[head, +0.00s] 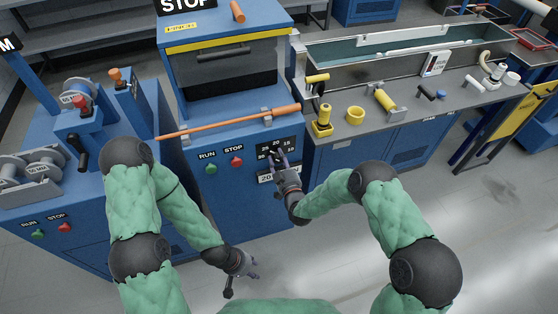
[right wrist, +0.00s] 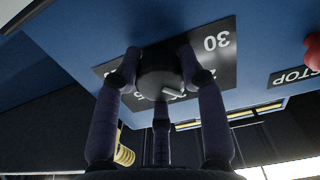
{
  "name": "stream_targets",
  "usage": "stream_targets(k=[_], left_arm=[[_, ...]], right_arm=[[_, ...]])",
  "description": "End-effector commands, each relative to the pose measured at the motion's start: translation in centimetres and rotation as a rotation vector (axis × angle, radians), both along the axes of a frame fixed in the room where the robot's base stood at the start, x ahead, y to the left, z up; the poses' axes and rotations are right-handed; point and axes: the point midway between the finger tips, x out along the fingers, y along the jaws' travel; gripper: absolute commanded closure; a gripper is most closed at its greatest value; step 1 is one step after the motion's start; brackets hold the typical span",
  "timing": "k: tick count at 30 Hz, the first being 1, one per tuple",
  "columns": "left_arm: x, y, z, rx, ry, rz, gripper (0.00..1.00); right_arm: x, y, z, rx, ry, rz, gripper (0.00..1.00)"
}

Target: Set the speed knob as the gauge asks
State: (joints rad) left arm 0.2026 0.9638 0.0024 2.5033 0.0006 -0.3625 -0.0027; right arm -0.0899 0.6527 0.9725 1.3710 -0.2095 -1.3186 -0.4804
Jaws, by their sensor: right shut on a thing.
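The black speed knob (right wrist: 160,72) sits on a dark dial plate (right wrist: 214,46) with white numbers on the blue machine front. A "30" is readable there, upside down in the right wrist view; a short white mark shows by the knob's edge. My right gripper (head: 277,157) is on the knob, its fingers closed around it. In the head view the gripper hides most of the knob, so its setting cannot be read. My left gripper (head: 243,281) hangs low over the floor, empty, fingers spread.
Green RUN (head: 211,169) and red STOP (head: 236,162) buttons are left of the dial. An orange bar (head: 225,123) lies across the machine above them. A trough bench (head: 380,130) with yellow parts stands to the right. The floor in front is clear.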

Motion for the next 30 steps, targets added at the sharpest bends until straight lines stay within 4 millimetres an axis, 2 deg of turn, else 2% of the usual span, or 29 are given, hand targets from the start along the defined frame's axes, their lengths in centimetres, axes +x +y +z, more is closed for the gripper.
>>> stream_targets(k=[1, 15, 16, 18, 30], left_arm=[[0.00, 0.00, -0.04, 0.000, 0.000, 0.000, 0.60], [0.01, 0.00, -0.05, 0.000, 0.000, 0.000, 0.60], [0.01, 0.00, -0.05, 0.000, 0.000, 0.000, 0.60], [0.01, 0.00, -0.05, 0.000, 0.000, 0.000, 0.60], [0.02, 0.00, -0.10, 0.000, 0.000, 0.000, 0.60]], right_arm=[[0.51, -0.02, 0.94, -0.004, -0.025, -0.002, 0.92], [0.58, 0.03, 1.17, -0.016, -0.033, 0.000, 0.92], [0.59, 0.04, 1.18, -0.016, -0.033, 0.000, 0.51], [0.55, 0.06, 1.11, -0.015, -0.032, 0.000, 0.36], [-0.18, -0.10, 0.39, -0.017, -0.014, 0.001, 0.36]])
